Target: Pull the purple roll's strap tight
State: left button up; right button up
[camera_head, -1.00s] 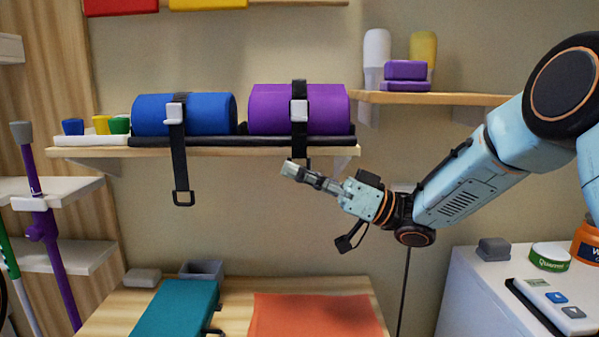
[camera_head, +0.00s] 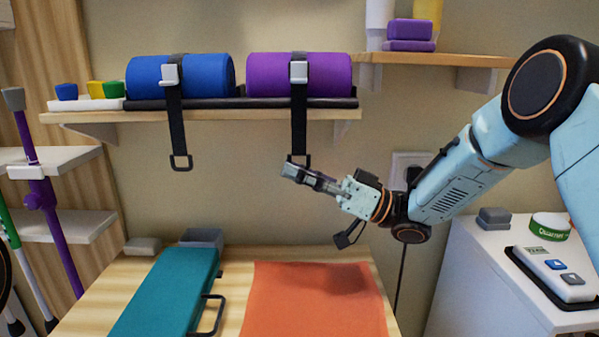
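The purple roll (camera_head: 330,75) lies on the wall shelf, right of the blue roll (camera_head: 205,74). A black strap (camera_head: 299,120) wraps the purple roll through a pale buckle (camera_head: 298,72). Its tail hangs straight below the shelf and ends in a black loop (camera_head: 307,159). My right gripper (camera_head: 288,170) comes in from the right. Its fingers look closed on the loop's lower end, which they partly hide. The blue roll's strap (camera_head: 177,130) hangs free, its loop at about the same height. My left gripper is not in view.
The shelf (camera_head: 80,118) also bears a white tray with small coloured pieces. Below stands a wooden table (camera_head: 240,290) with a teal pad (camera_head: 170,290) and an orange mat (camera_head: 315,300). A white cabinet (camera_head: 470,285) stands at the right. Open air surrounds the hanging straps.

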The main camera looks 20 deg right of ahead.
jog(key=shift+s+r, duration=0.1)
jog(key=shift+s, duration=0.05)
jog(key=shift+d+f, duration=0.2)
jog(key=shift+d, duration=0.25)
jog(key=v, duration=1.1)
jog(key=shift+s, duration=0.2)
